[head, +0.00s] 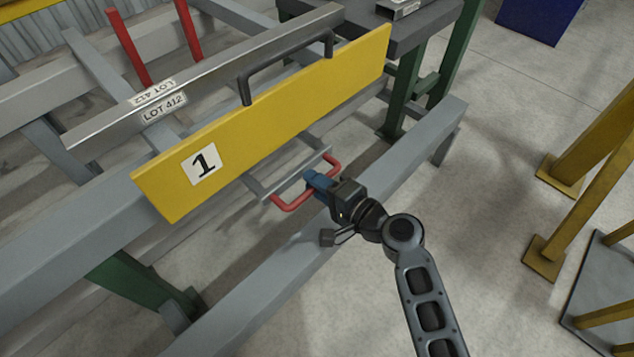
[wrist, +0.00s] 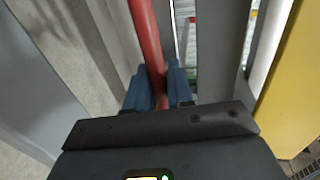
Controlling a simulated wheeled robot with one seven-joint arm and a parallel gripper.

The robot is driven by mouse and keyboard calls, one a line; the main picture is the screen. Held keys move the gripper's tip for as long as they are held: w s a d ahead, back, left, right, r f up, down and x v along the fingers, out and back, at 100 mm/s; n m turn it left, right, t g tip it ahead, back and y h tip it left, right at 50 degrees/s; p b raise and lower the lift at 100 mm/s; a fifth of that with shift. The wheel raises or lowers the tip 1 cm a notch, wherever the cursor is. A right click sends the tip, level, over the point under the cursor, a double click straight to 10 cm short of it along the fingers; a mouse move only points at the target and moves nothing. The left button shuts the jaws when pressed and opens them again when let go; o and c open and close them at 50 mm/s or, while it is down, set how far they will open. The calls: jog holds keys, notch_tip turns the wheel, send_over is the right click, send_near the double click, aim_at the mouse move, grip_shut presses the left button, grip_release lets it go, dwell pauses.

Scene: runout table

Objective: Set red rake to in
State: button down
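A red U-shaped handle (head: 293,202) joins two grey bars that run under a yellow plate marked 1 (head: 285,115). It looks like the pull end of the red rake. Two red uprights (head: 128,48) stand beyond the steel bar; the plate hides whether they join the handle's bars. My gripper (head: 318,181) is at the handle, over the gap in front of the plate. In the wrist view, the red handle bar (wrist: 145,35) passes between the blue fingers of my gripper (wrist: 160,85), which sit close against it on both sides.
A steel bar labelled LOT 412 (head: 215,70) lies behind the plate, which carries a black handle (head: 285,68). A grey frame beam (head: 300,260) runs in front, below my arm. Yellow posts (head: 590,140) stand at the right, with open floor between.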

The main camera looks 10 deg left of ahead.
jog(key=c, duration=1.1)
grip_release()
jog(key=shift+w+a, duration=0.1)
jog(key=shift+a, duration=0.05)
jog(key=shift+c, duration=0.2)
jog(key=p+v, duration=0.2)
jog(key=v, duration=0.5)
jog(key=shift+s+d, duration=0.3)
